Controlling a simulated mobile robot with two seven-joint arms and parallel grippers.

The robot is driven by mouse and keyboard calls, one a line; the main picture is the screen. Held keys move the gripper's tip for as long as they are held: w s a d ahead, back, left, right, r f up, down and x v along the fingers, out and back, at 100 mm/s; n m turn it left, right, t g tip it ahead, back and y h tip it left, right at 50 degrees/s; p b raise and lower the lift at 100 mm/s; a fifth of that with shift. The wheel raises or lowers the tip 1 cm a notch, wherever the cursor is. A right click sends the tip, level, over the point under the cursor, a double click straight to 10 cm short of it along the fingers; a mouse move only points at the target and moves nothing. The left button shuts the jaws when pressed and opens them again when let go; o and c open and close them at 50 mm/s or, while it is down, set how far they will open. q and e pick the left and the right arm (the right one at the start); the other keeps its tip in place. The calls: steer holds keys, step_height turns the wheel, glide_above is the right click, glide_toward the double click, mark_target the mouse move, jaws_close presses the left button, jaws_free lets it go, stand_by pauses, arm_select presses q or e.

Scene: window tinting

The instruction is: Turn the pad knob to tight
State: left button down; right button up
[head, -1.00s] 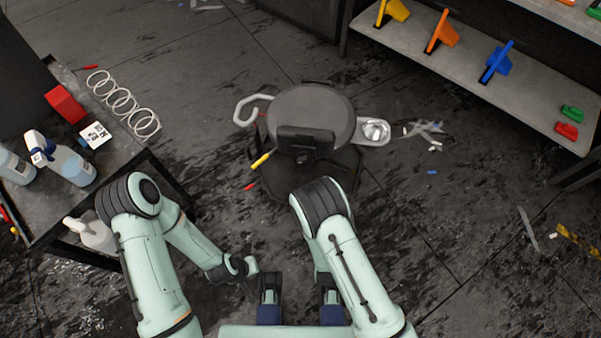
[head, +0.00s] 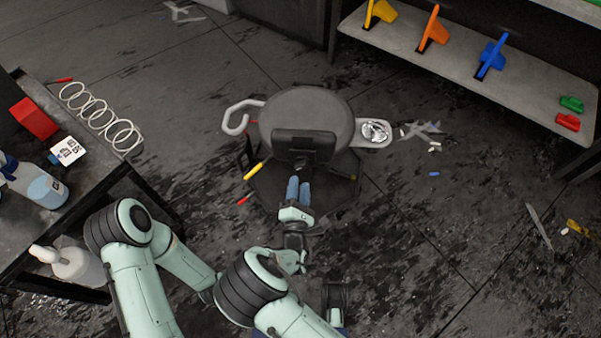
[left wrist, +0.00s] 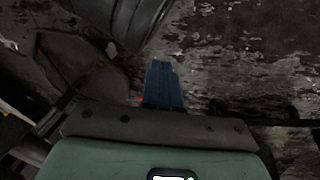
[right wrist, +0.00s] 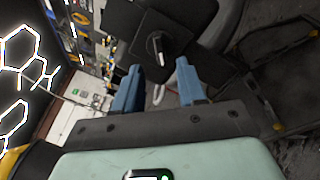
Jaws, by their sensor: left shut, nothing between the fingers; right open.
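The knob (right wrist: 157,48) is a dark round dial with a pale pointer line, on a dark square plate (right wrist: 128,18) in the right wrist view. In the head view the knob (head: 301,164) sits just below the black pad (head: 304,142) at the near side of a round grey stool (head: 309,112). My right gripper (head: 298,184) is open, its blue fingers pointing at the knob from the near side, apart from it. In the right wrist view its fingertips (right wrist: 157,75) flank the space before the knob. My left gripper (left wrist: 163,70) is shut and empty, low over the floor.
The stool carries a white hook (head: 238,118) on the left and a tray with a silvery item (head: 375,132) on the right. A cart (head: 84,192) with bottles and rings stands left. A shelf (head: 450,62) with coloured tools stands back right. Scraps litter the floor.

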mark_target(301, 168)
arm_select(q)
steer(key=shift+s+a+f+g+b, duration=0.2)
steer(key=shift+s+f+g+b, duration=0.35)
steer(key=shift+s+f, duration=0.8)
arm_select(e)
steer(key=shift+w+d, duration=0.2)
steer(key=shift+w, duration=2.55)
arm_select(q)
steer(key=shift+r, duration=0.1)
arm_select(e)
jaws_close()
